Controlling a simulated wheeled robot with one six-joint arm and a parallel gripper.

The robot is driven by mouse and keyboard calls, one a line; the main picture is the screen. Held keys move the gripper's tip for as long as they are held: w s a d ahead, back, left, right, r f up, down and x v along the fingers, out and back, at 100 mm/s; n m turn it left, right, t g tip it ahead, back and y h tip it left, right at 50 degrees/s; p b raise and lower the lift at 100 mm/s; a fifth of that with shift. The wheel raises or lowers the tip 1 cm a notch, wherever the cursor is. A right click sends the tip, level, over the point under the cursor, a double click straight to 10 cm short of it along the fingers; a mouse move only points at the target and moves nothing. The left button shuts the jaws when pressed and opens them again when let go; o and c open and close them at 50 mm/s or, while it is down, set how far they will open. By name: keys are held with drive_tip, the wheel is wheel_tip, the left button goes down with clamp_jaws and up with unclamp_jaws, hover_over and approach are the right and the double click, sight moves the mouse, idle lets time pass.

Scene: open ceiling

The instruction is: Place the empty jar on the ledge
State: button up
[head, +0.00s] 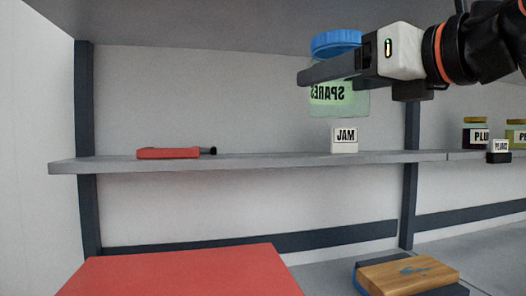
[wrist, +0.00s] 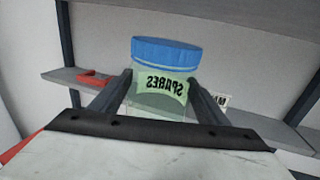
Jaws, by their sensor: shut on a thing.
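The jar (head: 340,104) is clear, pale green and has a blue lid and a label reading SPARES in mirrored letters. I see no contents in it. My gripper (head: 322,72) is shut on it, with one finger across it below the lid. In the wrist view the jar (wrist: 160,95) stands between both fingers, nearly upright. It is in the air, above the height of the grey ledge (head: 260,161). A small white JAM card (head: 344,140) stands on the ledge, below the jar in the picture.
A red object (head: 168,153) with a dark end lies on the ledge at left. A red surface (head: 190,275) and wooden block (head: 408,274) are below. The ledge's middle is bare.

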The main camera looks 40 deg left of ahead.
drive_tip(key=w+d+x, duration=0.1)
drive_tip(key=w+x, duration=0.1)
drive_tip(key=x, duration=0.7)
drive_tip(key=w+d+x, duration=0.1)
drive_tip(key=w+x, duration=0.1)
drive_tip(key=x, duration=0.8)
drive_tip(key=shift+w+f, duration=0.1)
drive_tip(key=shift+f, duration=2.95)
drive_tip(key=shift+w+a+f, duration=0.15)
drive_tip(key=shift+a+f, duration=0.05)
drive_tip(key=shift+f, duration=0.2)
drive_tip(key=shift+f, duration=0.15)
drive_tip(key=o, duration=1.4)
